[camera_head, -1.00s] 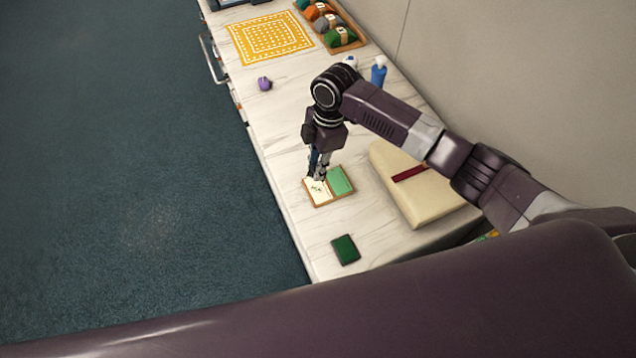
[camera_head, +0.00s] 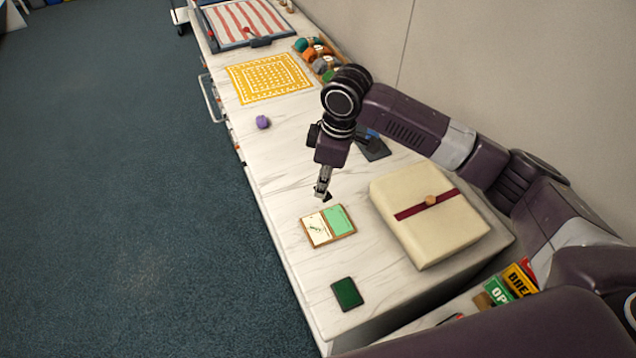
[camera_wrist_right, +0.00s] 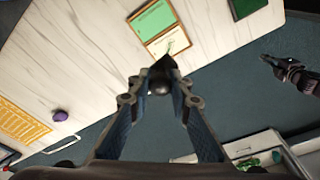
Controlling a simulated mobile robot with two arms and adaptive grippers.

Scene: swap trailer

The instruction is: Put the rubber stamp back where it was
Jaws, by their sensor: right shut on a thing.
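My right gripper (camera_head: 322,193) is shut on a small dark object, the rubber stamp (camera_wrist_right: 161,75). In the right wrist view the stamp sits between the fingertips, with a dark pointed end and a rounded knob. The gripper holds it above the counter, just behind an open booklet (camera_head: 317,229) with a cream page and a green page. The booklet also shows in the right wrist view (camera_wrist_right: 152,22). A dark green pad (camera_head: 347,294) lies nearer the counter's front end. My left gripper (camera_wrist_right: 272,64) seems to show at the right of the wrist view, too small to read.
A cream box (camera_head: 430,225) with a red band stands right of the booklet. A dark flat item (camera_head: 374,150) lies partly behind my arm. Farther back are a purple object (camera_head: 263,122), a yellow patterned mat (camera_head: 269,78) and a tray of coloured rolls (camera_head: 318,58). Counter left of the gripper is clear.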

